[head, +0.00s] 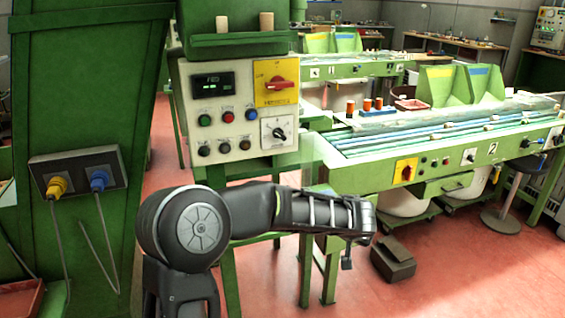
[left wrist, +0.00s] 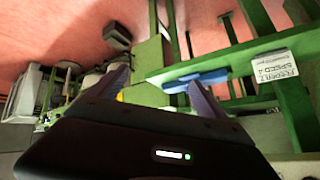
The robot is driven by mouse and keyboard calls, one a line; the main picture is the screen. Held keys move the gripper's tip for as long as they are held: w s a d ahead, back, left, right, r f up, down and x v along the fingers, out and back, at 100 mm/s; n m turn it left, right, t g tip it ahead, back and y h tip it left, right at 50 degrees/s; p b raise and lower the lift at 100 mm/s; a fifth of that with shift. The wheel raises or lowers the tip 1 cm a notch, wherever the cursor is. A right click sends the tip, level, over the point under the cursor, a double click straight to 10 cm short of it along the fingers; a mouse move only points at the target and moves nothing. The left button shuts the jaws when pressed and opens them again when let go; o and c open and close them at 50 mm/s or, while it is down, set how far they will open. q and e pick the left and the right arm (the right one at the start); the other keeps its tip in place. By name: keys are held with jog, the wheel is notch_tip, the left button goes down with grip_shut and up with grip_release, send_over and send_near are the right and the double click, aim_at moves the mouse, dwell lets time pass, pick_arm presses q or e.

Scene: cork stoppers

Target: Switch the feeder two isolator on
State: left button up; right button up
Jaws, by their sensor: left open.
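The bench marked 2 (head: 493,149) carries a yellow isolator plate (head: 399,163) with a small, dark red rotary handle (head: 406,172). That handle looks roughly upright, but its exact setting is too small to read. Another yellow plate (head: 276,68) with a larger red handle (head: 277,85), lying nearly level, is on the nearer green cabinet; its lettering is unreadable. My left gripper (head: 360,236) is below and left of the bench isolator, apart from it. In the left wrist view its fingers (left wrist: 158,76) are spread with nothing held between them. My right gripper is out of view.
The near control panel (head: 232,105) has a display, several buttons and a black selector (head: 279,132). A stool (head: 503,218) and a dark block (head: 393,259) stand on the red floor. A blue and yellow socket box (head: 78,172) is at left. Open floor lies front right.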

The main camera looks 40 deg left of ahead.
pick_arm(q)
jog(key=w+a+r+n+t+y, duration=0.1)
jog(key=a+r+n+y, duration=0.3)
jog(key=r, duration=0.6)
jog(key=a+r+t+y, duration=0.2)
jog(key=a+r, duration=0.3)
jog(key=r, duration=0.5)
jog(key=n+y, duration=0.5)
send_near(282, 85)
jog(key=a, duration=0.1)
jog(key=shift+w+a+r+b, duration=0.15)
jog(key=shift+w+r+b, duration=0.05)
jog(key=shift+r+b, duration=0.1)
jog(key=p+x, duration=0.3)
jog(key=x, duration=0.4)
jog(key=shift+w+f, duration=0.1)
jog(key=shift+f, duration=0.05)
jog(key=shift+w+a, duration=0.25)
jog(key=shift+a, duration=0.1)
jog(key=shift+f, duration=0.1)
jog(key=shift+c, duration=0.2)
